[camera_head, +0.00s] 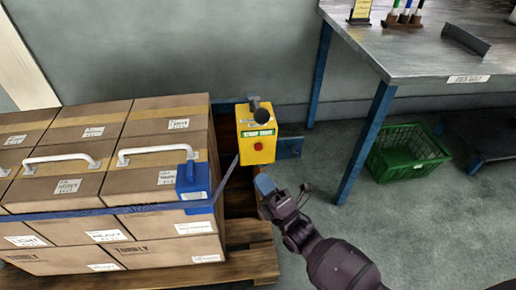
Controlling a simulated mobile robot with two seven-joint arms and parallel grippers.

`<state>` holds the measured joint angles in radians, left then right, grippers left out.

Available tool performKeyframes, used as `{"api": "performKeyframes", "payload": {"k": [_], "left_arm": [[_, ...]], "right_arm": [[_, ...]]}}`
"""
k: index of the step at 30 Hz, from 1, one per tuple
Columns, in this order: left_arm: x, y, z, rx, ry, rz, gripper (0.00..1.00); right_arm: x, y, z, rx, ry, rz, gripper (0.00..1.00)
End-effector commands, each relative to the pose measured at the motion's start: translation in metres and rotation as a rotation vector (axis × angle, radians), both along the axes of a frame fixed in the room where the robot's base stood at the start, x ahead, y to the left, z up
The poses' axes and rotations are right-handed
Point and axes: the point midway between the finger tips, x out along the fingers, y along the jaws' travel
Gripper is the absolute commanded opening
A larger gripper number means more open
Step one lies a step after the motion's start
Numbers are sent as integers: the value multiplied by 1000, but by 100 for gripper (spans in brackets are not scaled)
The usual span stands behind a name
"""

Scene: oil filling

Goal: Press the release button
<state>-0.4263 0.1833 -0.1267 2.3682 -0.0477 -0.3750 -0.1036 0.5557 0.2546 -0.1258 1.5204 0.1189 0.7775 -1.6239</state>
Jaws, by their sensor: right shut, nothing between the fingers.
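The release button (258,146) is a small red round button on the front of a yellow box (257,157) with a green label and a dark knob on top. The box stands at the right side of the stacked cartons. My right gripper (266,184) is shut and empty, its blue-grey tip just below and slightly right of the button. In the picture a small gap shows between the tip and the box; the gap in depth is hard to tell. My left gripper is not in view.
Stacked cartons (60,235) with white handles stand on a wooden pallet (250,262) at left, bound by a blue strap (90,213) with a blue buckle block (193,187). A metal table (400,50) stands at right, with a green crate (402,152) beneath. Floor right of my arm is clear.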

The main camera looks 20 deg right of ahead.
Motion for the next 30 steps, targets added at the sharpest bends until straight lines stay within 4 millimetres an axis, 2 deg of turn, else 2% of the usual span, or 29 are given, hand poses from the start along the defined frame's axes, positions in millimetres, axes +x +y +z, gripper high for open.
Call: {"api": "performKeyframes", "payload": {"k": [15,21,30], "left_arm": [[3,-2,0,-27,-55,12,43],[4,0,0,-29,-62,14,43],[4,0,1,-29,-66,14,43]], "right_arm": [[55,-18,-2,-4,1,-2,0],[64,-21,-1,-4,1,-2,0],[66,-21,0,-3,0,-2,0]]}}
